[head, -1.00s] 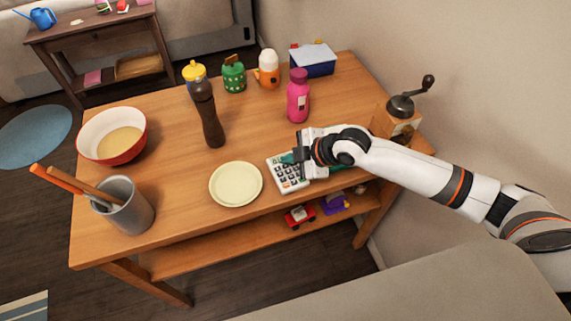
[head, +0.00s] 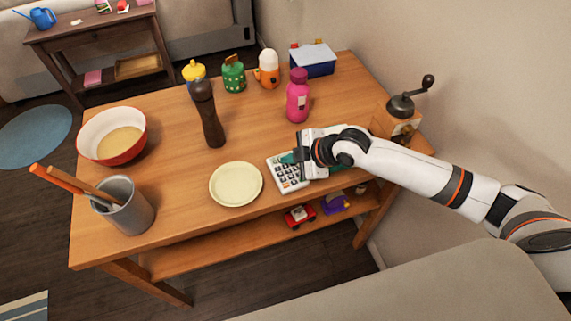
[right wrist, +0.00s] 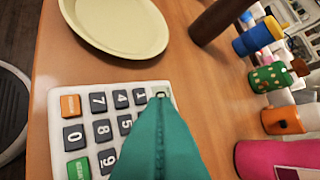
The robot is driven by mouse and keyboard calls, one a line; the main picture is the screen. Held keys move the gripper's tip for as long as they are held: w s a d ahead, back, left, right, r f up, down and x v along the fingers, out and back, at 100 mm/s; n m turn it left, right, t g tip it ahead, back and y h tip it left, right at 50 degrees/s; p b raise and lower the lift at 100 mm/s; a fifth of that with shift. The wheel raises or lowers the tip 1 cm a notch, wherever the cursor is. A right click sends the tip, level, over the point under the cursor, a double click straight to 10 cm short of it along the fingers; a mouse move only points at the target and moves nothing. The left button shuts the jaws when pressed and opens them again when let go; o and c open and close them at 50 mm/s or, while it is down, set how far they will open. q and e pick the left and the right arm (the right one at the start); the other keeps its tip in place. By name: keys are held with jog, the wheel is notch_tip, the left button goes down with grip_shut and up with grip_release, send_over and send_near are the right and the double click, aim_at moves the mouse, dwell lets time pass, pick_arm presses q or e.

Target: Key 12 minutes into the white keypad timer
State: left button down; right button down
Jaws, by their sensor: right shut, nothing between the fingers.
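The white keypad timer (head: 284,179) lies flat on the wooden table, right of the cream plate. In the right wrist view the timer (right wrist: 86,92) shows dark number keys, an orange key (right wrist: 70,105) and a green key (right wrist: 78,169). My right gripper (head: 289,158) is shut and empty, with its teal fingers over the timer. In the right wrist view its fingertips (right wrist: 160,98) overlap a key at the timer's upper right corner, just past the 1 key (right wrist: 140,97). I cannot tell whether they touch it. The fingers hide several keys. My left gripper is not in view.
The cream plate (head: 236,184) is beside the timer. A dark pepper mill (head: 212,125), a pink bottle (head: 298,97) and a coffee grinder (head: 398,112) stand around. A red-and-white bowl (head: 111,136) and grey utensil pot (head: 127,208) are at the left.

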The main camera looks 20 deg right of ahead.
aim_at(290, 169)
jog(key=shift+f, duration=0.3)
jog(key=shift+f, duration=0.3)
dwell(0.5)
jog(key=shift+r, duration=0.1)
jog(key=shift+r+p, duration=0.65)
jog(key=shift+p, duration=0.05)
notch_tip(290, 169, up, 5)
jog(key=p, duration=0.5)
dwell(0.3)
